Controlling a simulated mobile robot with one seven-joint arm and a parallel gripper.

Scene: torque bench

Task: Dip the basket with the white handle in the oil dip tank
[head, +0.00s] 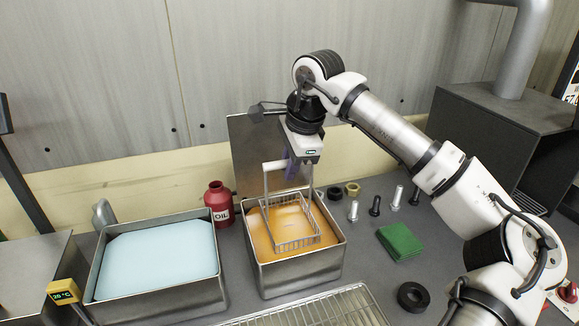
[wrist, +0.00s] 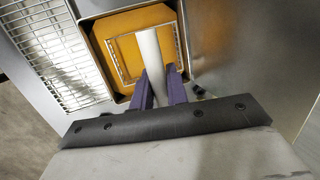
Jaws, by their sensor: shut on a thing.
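My gripper (head: 289,172) is shut on the white handle (wrist: 150,52) of a wire basket (head: 292,232). The basket hangs upright below my gripper, over the oil dip tank (head: 300,277), a steel tank of orange-amber oil. The basket's lower part is within the tank's outline in the head view; I cannot tell for sure how deep it sits in the oil. In the wrist view the purple fingers (wrist: 163,90) are on the handle, with the basket's rim (wrist: 176,40) framed by the orange oil (wrist: 122,22).
A tank of pale blue liquid (head: 160,262) stands left of the oil tank. A red OIL bottle (head: 218,203) stands between them at the back. A wire rack (head: 325,310) lies in front. A green cloth (head: 399,241), several bolts (head: 353,209) and a black ring (head: 412,296) lie to the right.

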